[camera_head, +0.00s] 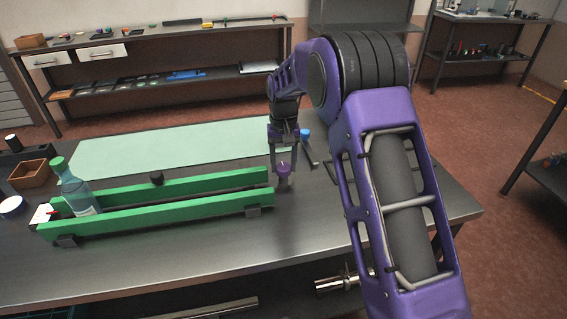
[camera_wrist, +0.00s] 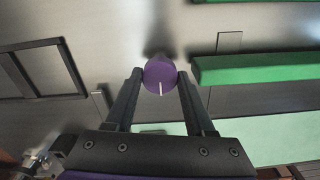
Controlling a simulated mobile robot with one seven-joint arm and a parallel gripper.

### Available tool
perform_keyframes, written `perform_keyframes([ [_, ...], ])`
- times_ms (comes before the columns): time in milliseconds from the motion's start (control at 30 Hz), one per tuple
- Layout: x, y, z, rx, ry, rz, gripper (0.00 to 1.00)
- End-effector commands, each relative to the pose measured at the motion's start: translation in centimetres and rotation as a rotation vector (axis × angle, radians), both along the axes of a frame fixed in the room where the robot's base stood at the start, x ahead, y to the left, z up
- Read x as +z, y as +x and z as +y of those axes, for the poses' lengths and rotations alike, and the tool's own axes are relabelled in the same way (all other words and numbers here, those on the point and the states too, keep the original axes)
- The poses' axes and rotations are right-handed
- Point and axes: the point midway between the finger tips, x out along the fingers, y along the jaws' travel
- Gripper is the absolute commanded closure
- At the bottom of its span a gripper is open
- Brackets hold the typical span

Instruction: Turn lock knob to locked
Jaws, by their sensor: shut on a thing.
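The lock knob (camera_wrist: 159,72) is a round purple knob with a white pointer line. In the wrist view the line points toward the bottom of the picture. My gripper (camera_wrist: 159,77) has a finger on each side of the knob and is shut on it. In the head view the knob (camera_head: 284,169) stands on the metal bench just beyond the right end of the green rails, with my gripper (camera_head: 284,168) reaching down to it from above. No locked or unlocked marking is readable.
Two green rails (camera_head: 165,208) run left from the knob, with a bottle (camera_head: 78,192) at their left end. A pale green mat (camera_head: 180,147) lies behind them. A blue-capped item (camera_head: 305,134) and a dark frame are right of the gripper. The bench front (camera_head: 200,255) is clear.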

Motion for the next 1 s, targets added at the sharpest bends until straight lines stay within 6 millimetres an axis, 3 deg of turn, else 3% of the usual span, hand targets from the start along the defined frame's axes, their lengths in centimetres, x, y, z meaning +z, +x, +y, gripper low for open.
perform_keyframes([
  [67, 0.11, 0.1, 0.05, -0.002, 0.002, -0.004, 1.0],
  [100, 0.11, 0.1, 0.05, -0.002, 0.002, -0.004, 0.44],
  [267, 0.08, 0.07, 0.03, -0.001, 0.001, -0.003, 0.16],
  [667, -0.07, 0.02, -0.02, 0.062, 0.001, -0.001, 0.16],
  [1000, -0.19, 0.01, -0.01, 0.452, 0.001, -0.001, 0.16],
])
